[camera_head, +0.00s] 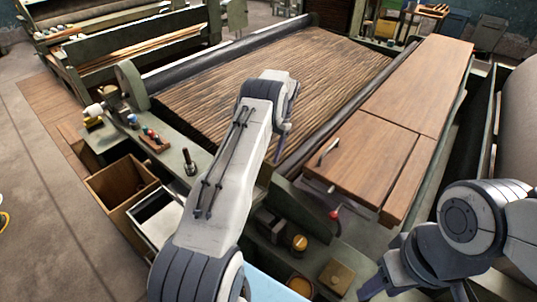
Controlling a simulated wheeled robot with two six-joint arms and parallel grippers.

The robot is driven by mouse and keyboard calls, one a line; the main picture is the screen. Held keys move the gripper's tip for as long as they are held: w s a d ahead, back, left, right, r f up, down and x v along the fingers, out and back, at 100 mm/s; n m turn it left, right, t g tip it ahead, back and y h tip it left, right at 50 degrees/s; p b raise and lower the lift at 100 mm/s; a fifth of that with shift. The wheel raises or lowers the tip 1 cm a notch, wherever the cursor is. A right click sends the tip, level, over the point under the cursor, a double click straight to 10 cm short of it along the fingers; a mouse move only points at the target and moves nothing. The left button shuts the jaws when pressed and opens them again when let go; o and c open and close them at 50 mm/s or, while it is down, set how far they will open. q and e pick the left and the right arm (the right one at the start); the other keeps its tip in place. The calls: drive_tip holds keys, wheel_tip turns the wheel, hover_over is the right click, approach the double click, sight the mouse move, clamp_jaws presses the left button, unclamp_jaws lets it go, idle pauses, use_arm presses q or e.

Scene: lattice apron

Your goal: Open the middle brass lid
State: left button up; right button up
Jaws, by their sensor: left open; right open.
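Several small brass-coloured pieces sit at the bottom centre of the head view. They are a round brass lid (300,243), a square brass lid (337,277) and another round brass piece (300,287) near the bottom edge. I cannot tell for sure which is the middle lid; none looks clearly raised. My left arm crosses the centre, and my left gripper (282,143) points down beyond it over the slatted bed, apart from the lids. It is open and partly hidden by its wrist. My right gripper (373,288) is open at the bottom right, close to the square lid's right.
A wooden-topped panel (365,155) with a metal handle lies right of the slatted bed (215,95). A red-knobbed lever (335,213) stands above the brass pieces. A wooden bin (122,182) and a metal-rimmed bin (155,215) are at left. Open floor lies far left.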

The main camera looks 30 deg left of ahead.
use_arm(q)
drive_tip(key=shift+x, duration=1.05)
clamp_jaws()
drive_tip(key=shift+w+r, duration=0.1)
idle(0.6)
